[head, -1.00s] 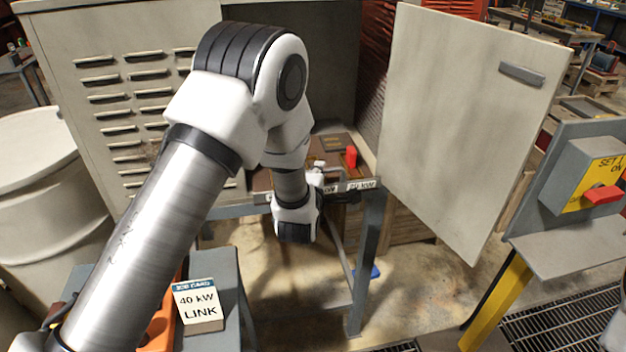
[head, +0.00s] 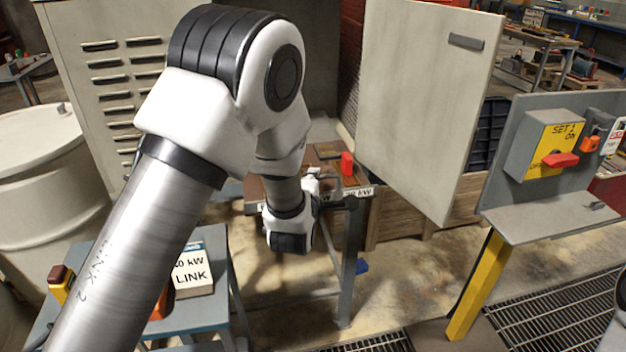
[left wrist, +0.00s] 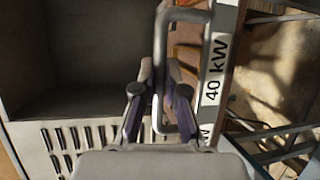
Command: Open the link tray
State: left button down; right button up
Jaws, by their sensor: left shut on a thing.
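The link tray (head: 325,152) is a brown-topped tray on a grey stand in front of the open cabinet, with white kW labels along its front edge. A 40 kW label (left wrist: 215,70) is readable in the left wrist view. A grey bar handle (left wrist: 161,35) stands out from that edge. My left gripper (left wrist: 160,88) is shut on this handle, one finger on each side of the bar. My right gripper is out of view.
A red block (head: 347,163) stands on the tray. The cabinet door (head: 425,105) hangs open to the right. A yellow switch box (head: 548,148) is at right.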

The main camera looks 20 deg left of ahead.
pick_arm(q)
jog(key=c, duration=1.2)
grip_release()
jog(key=shift+w+f, duration=0.1)
jog(key=v, duration=0.7)
jog(key=shift+s, duration=0.25)
